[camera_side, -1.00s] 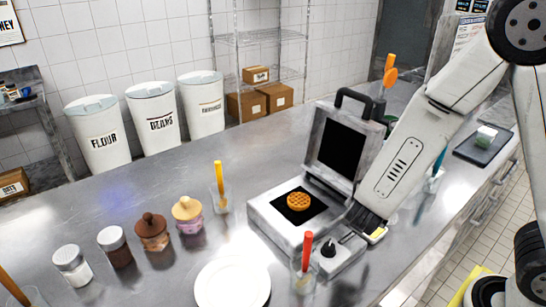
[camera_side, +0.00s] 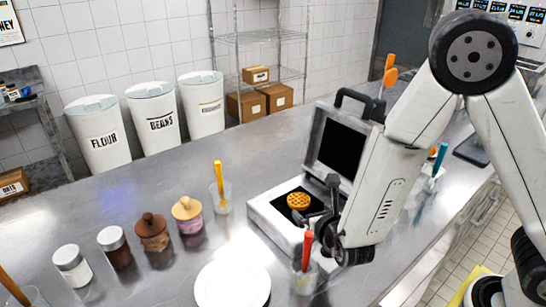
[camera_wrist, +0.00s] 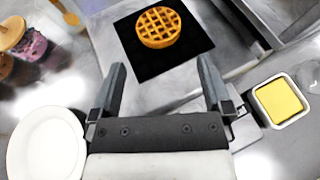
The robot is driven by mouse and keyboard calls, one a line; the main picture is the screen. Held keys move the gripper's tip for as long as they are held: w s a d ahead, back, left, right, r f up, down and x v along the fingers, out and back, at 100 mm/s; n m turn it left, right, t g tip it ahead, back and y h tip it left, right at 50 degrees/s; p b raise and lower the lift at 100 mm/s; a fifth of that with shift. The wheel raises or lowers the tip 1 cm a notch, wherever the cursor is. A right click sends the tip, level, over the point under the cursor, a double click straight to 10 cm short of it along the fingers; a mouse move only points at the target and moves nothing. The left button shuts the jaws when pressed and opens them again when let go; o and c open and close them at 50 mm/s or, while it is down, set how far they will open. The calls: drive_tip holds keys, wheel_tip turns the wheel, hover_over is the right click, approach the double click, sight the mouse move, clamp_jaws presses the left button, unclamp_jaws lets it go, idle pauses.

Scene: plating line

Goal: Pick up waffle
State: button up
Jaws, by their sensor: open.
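The waffle (camera_side: 298,201) is round and golden, lying on the black plate of the open waffle iron (camera_side: 262,210). In the wrist view the waffle (camera_wrist: 158,27) sits at the top middle on the black square, beyond my fingertips. My gripper (camera_side: 322,203) is at the right front of the iron in the side view, close to the waffle but apart from it. In the wrist view my gripper (camera_wrist: 161,78) is open, with nothing between its two dark fingers.
The iron's raised lid (camera_side: 337,145) stands behind the waffle. A white plate (camera_side: 232,286) lies in front left; a glass with a red-handled tool (camera_side: 306,252) stands near my gripper. A yellow block in a dish (camera_wrist: 281,101) is at right. Several jars line the left counter.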

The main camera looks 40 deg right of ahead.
sight(300, 201)
drive_tip(key=shift+x, duration=1.25)
drive_tip(key=shift+x, duration=2.6)
drive_tip(key=c, duration=0.5)
